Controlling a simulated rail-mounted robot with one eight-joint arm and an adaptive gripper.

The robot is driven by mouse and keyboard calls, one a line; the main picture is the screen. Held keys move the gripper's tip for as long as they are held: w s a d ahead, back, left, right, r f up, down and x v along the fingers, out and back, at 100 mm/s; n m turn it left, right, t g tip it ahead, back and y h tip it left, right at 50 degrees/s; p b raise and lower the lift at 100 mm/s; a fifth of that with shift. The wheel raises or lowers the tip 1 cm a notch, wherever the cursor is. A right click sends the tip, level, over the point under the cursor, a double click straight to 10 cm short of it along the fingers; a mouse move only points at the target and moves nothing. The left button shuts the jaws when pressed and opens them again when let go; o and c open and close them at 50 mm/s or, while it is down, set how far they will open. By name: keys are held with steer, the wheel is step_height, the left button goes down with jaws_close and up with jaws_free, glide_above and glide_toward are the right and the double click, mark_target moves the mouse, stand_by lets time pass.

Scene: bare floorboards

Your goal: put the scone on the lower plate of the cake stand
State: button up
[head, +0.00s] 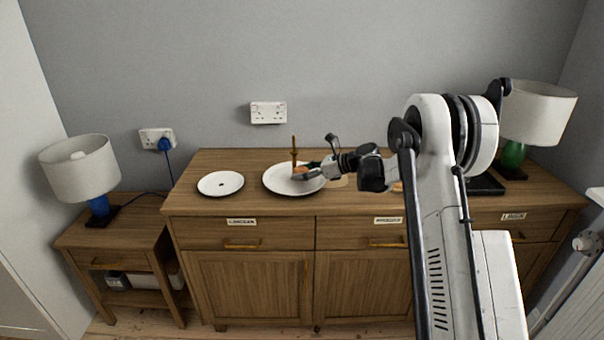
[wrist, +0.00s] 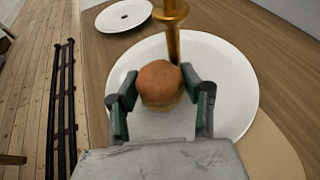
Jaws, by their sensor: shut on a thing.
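The scone (wrist: 160,82), round and orange-brown, sits between the two fingers of my gripper (wrist: 160,88) in the wrist view. My gripper is shut on it, beside the golden post. In the head view the scone (head: 299,169) is partly hidden by my gripper (head: 309,170). The cake stand's lower plate (head: 276,184) is large and white, with a golden post (head: 294,151) standing upright from it. The lower plate also shows in the wrist view (wrist: 232,82), under the scone. I cannot tell whether the scone touches the plate.
A smaller white plate (head: 220,183) with a dark centre spot lies apart on the sideboard (head: 185,202), left of the stand. A round tan board (wrist: 275,150) lies beside the lower plate. A black tray (head: 486,185) and lamps (head: 82,170) (head: 538,115) stand farther out.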

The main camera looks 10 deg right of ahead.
steer(key=shift+f+b, duration=0.4)
steer(key=shift+f, duration=0.2)
steer(key=o, duration=1.2)
steer(key=shift+c, duration=0.2)
steer(key=shift+r, duration=0.15)
